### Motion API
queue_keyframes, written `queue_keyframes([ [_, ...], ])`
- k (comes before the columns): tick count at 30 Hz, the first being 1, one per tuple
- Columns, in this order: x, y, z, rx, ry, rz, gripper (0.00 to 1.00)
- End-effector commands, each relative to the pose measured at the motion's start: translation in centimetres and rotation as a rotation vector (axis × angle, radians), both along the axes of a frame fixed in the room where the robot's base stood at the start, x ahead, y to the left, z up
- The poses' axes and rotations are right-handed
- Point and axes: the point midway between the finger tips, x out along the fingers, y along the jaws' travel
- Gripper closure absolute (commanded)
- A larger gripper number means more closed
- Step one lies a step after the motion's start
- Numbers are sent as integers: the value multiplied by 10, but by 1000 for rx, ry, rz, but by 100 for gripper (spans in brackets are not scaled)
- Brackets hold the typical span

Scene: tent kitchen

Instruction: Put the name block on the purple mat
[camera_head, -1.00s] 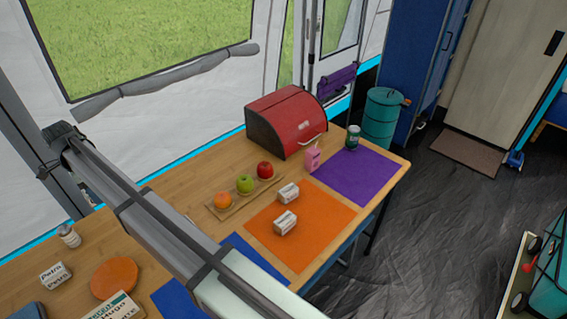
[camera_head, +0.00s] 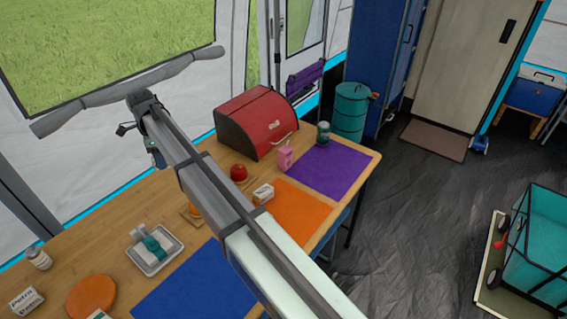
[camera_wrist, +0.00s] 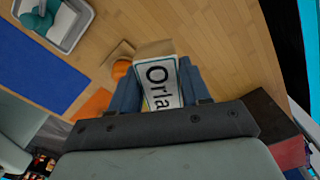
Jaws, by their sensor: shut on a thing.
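The name block (camera_wrist: 160,84) is white and reads "Orla" in the wrist view. My gripper (camera_wrist: 158,76) is shut on it, with a blue finger on each side. It is held above the wooden table, and its lower end is hidden behind the gripper body. In the head view my arm crosses the table, and I cannot make out the block there. The purple mat (camera_head: 332,171) lies at the table's far right end in the head view, apart from my gripper. A dark green can (camera_head: 323,133) and a pink item (camera_head: 285,157) stand at its far and left edges.
A red bread bin (camera_head: 254,122) stands behind the mats. A white block (camera_head: 263,194) sits by the orange mat (camera_head: 300,211); my arm covers part of that area. A red apple (camera_head: 238,172), a tray (camera_head: 155,250) and a blue mat (camera_head: 185,285) are also there. Most of the purple mat is clear.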

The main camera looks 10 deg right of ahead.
Motion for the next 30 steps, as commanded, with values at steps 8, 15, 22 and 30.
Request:
queue_keyframes([
  [8,37,-109,0,0,0,-191,84],
  [15,56,-200,0,0,0,-355,84],
  [22,65,-288,0,0,0,-509,84],
  [30,62,-389,0,0,0,-692,84],
])
